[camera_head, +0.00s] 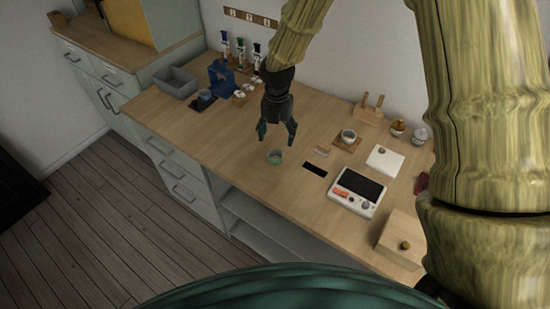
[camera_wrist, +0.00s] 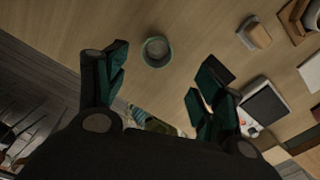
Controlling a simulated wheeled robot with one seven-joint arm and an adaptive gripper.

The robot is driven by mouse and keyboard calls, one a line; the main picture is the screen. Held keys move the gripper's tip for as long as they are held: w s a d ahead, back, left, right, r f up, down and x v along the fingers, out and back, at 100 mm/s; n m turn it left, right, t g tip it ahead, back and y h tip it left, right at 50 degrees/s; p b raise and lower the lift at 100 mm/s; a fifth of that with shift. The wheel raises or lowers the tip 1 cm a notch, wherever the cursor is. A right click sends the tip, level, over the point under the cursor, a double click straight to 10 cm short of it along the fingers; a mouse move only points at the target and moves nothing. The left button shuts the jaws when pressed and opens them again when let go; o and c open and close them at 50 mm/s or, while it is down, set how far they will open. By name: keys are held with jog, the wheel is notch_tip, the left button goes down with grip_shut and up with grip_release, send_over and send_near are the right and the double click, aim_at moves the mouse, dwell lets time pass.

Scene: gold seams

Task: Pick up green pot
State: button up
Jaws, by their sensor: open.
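A small round green pot (camera_head: 275,157) stands upright on the wooden counter near its front edge in the head view. In the wrist view the green pot (camera_wrist: 157,51) lies ahead of the fingers, between their lines, and its open top faces the camera. My gripper (camera_head: 276,131) is open and empty, pointing down above the counter, just up from the pot in the head view. In the wrist view my gripper (camera_wrist: 160,82) has its two dark green fingers spread wide apart. The fingers do not appear to touch the pot.
The counter (camera_head: 235,140) is clear around the pot. To its right are a black strip (camera_head: 315,169), a white device with a dark screen (camera_head: 357,191) and a wooden box (camera_head: 402,237). A grey bin (camera_head: 176,82) and a blue stand (camera_head: 222,76) are at the left.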

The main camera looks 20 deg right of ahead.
send_near(275, 155)
jog(key=shift+s+a+f+p, duration=0.4)
jog(key=shift+s+f, duration=0.3)
jog(key=shift+s, duration=0.15)
jog(key=shift+s+d+f+p, duration=0.15)
jog(key=shift+f+p, duration=0.8)
jog(key=shift+f, duration=0.7)
jog(key=shift+f+p, duration=0.35)
jog(key=shift+f, duration=1)
jog(key=c, duration=0.8)
